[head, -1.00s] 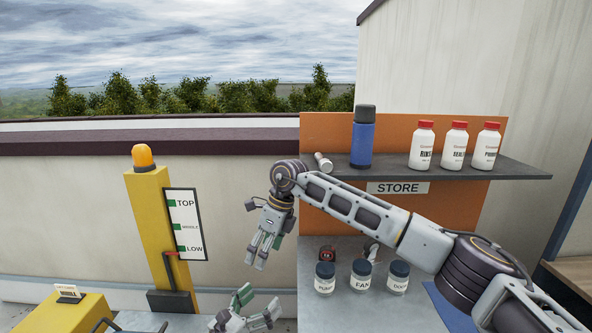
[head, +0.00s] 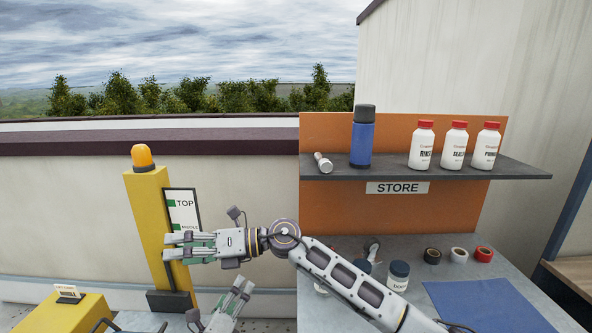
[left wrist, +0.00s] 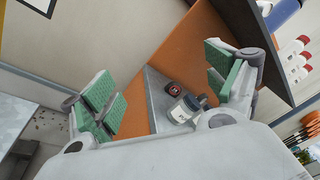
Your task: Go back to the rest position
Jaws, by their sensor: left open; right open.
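My right gripper (head: 190,246) is open and empty in the head view. It points left, in front of the yellow post and the lower part of the level sign. My left gripper (head: 240,290) shows at the bottom of the head view, pointing up. In the left wrist view its green-padded fingers (left wrist: 165,85) are spread wide with nothing between them.
A grey shelf (head: 400,168) carries a blue bottle (head: 362,140), a flashlight (head: 323,162) and red-capped bottles (head: 455,147). The worktop holds jars (head: 398,275), tape rolls (head: 459,255) and a blue mat (head: 490,305). A yellow post (head: 150,215) with an orange beacon stands left.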

